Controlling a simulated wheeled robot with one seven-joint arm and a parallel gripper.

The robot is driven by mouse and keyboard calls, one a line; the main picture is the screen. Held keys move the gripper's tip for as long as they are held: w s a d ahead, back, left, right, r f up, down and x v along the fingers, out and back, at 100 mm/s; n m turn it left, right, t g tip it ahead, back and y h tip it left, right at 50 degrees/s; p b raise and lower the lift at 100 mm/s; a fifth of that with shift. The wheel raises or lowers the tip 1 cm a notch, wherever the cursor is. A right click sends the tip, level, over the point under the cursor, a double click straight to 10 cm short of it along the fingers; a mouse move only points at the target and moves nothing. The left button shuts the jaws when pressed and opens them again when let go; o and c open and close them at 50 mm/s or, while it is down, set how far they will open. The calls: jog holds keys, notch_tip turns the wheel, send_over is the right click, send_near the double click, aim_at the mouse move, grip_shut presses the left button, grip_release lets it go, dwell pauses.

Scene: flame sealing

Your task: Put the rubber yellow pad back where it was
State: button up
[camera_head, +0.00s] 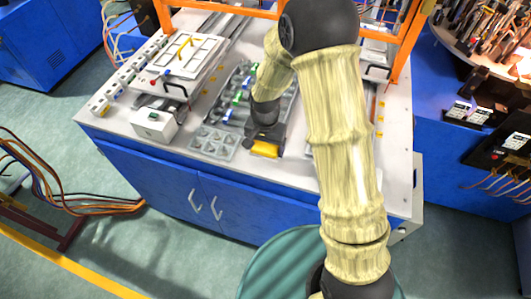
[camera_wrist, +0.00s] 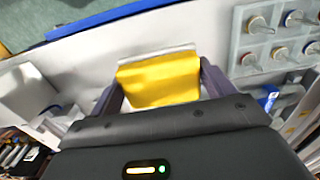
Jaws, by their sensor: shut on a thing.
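The yellow rubber pad (camera_wrist: 160,82) is between the two fingers of my gripper (camera_wrist: 160,90) in the wrist view, and the gripper is shut on it. A thin pale strip shows along the pad's far edge. In the head view, the pad (camera_head: 265,149) shows as a small yellow patch below my gripper (camera_head: 264,141), close to the front edge of the white tabletop (camera_head: 180,150). The gripper body hides most of the pad there, and I cannot tell whether it touches the table.
A grey tray with recesses (camera_head: 212,143) lies just left of my gripper; its part with round pegs (camera_wrist: 262,28) shows in the wrist view. A white box (camera_head: 153,124) and a white fixture with a black handle (camera_head: 185,58) stand further left. Orange frame posts rise behind.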

aim_at(266, 152)
jog(key=shift+f+p, duration=0.6)
jog(key=shift+f, duration=1.5)
jog(key=shift+f, duration=0.15)
jog(key=o, duration=1)
jog(key=shift+c, duration=0.2)
jog(key=shift+w+r, duration=0.15)
jog(key=shift+r, duration=0.35)
jog(key=r+b, duration=0.1)
jog(key=r, duration=0.2)
jog(key=r+b, duration=0.1)
jog(key=r, duration=0.3)
jog(key=r+b, duration=0.1)
jog(key=r, duration=0.3)
jog(key=shift+s+a, duration=0.1)
jog(key=shift+s, duration=0.2)
jog(key=shift+w+r, duration=0.15)
jog(key=shift+r, duration=0.05)
